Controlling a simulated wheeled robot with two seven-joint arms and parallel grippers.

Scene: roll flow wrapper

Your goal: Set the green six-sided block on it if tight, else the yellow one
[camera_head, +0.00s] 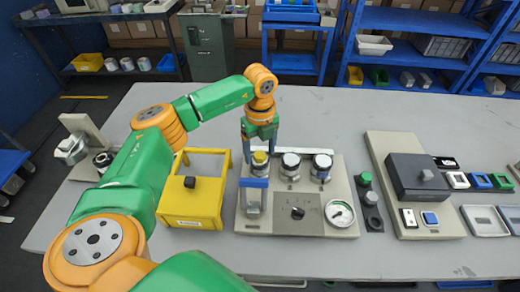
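My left gripper (260,153) points down over the leftmost jar-like cylinder, which has a yellow top (260,158), on a beige panel (270,224). Its two fingers are spread, one on each side of the yellow top. Whether they touch it is too small to tell. Two similar white-and-dark cylinders stand to its right, the middle one (291,165) and the right one (321,166). A small green block (365,178) sits right of the panel, with dark pieces (372,198) in front of it; its six sides are not clear. I see no separate yellow block. My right gripper is out of view.
A yellow frame (193,207) stands left. A beige unit with a dark box (405,178) stands right, beside small coloured pieces. The table behind is clear.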

